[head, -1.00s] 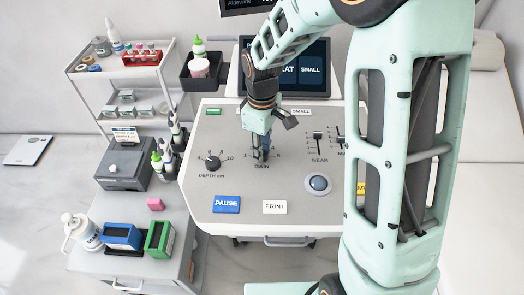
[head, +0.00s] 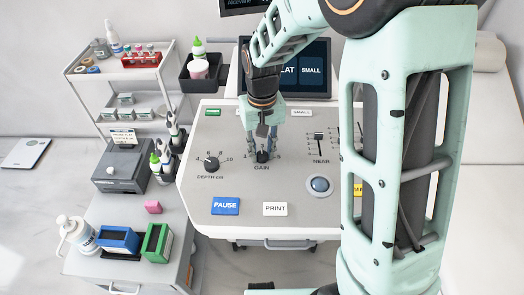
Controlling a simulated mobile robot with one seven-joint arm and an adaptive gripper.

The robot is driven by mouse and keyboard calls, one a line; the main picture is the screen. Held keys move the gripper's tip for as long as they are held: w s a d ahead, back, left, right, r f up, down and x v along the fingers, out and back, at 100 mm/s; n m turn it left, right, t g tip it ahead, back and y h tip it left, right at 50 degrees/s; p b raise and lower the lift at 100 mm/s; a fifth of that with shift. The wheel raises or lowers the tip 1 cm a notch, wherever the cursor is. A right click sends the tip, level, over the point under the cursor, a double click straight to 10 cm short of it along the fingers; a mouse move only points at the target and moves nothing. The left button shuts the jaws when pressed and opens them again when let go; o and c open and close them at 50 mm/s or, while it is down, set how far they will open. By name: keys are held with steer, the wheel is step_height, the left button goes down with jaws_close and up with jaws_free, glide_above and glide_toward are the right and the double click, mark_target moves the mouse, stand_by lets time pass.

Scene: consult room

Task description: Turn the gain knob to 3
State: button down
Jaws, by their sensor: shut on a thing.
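The gain knob (head: 263,156) is a small black knob on the grey console panel (head: 225,180), above the printed word GAIN. My gripper (head: 262,150) comes down on it from above, and its fingers are shut on the knob. The fingers hide much of the knob and its scale, so I cannot tell which number it points to. The black depth knob (head: 211,163) stands to the left, apart from my gripper.
Sliders (head: 319,145) and a trackball (head: 319,185) lie right of the knob. The blue PAUSE key (head: 226,206) and white PRINT key (head: 275,209) are in front. A dark screen (head: 312,70) stands behind. A cart (head: 115,210) with bottles and boxes is at left.

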mark_target(262, 154)
steer(key=shift+m, duration=0.6)
steer(key=c, duration=1.6)
jaws_free()
step_height(262, 154, up, 12)
steer(key=shift+r, duration=0.1)
